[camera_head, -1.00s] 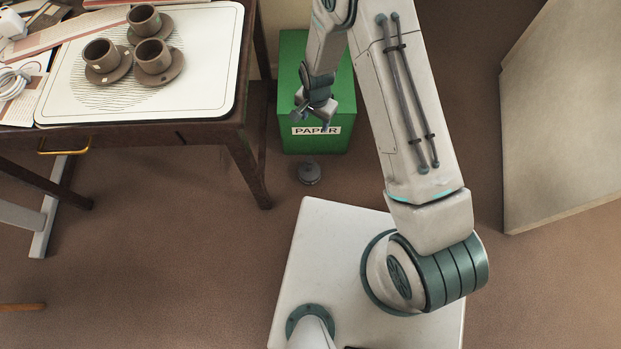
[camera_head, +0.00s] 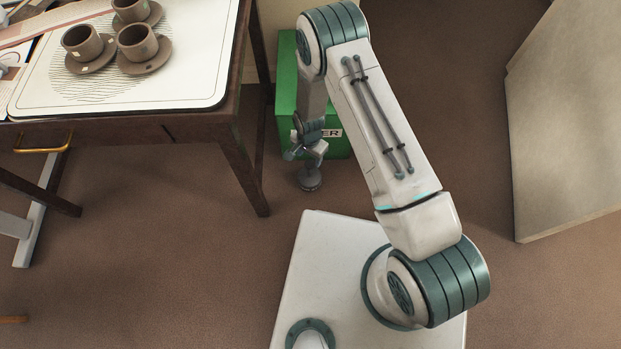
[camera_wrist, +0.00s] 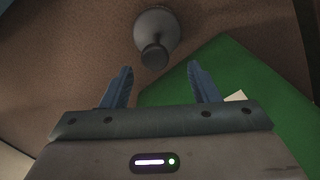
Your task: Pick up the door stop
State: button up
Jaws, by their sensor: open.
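The door stop (camera_head: 309,180) is a small grey round piece with a wider base and a knob on top. It stands upright on the brown floor in front of the green paper bin. In the wrist view the door stop (camera_wrist: 156,32) lies beyond the fingertips, roughly centred between them and apart from them. My gripper (camera_head: 304,152) is open and empty, just above and behind the door stop in the head view. Its two blue fingers (camera_wrist: 162,80) are spread apart in the wrist view. Part of the door stop's top is close to or overlapped by the gripper in the head view.
The green bin (camera_head: 286,95) stands right behind the door stop; it also fills the right of the wrist view (camera_wrist: 225,75). A desk (camera_head: 225,130) with cups on saucers is to the left. A pale panel (camera_head: 565,120) stands at right. Floor left of the door stop is clear.

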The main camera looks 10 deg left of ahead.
aim_at(309, 163)
jog(key=f, duration=0.1)
jog(key=f+b, duration=0.1)
jog(key=f, duration=0.1)
jog(key=f+b, duration=0.1)
jog(key=f, duration=0.1)
jog(key=shift+s+d, duration=0.15)
jog(key=shift+s, duration=0.2)
jog(key=shift+r, duration=0.1)
grip_shut()
dwell(0.9)
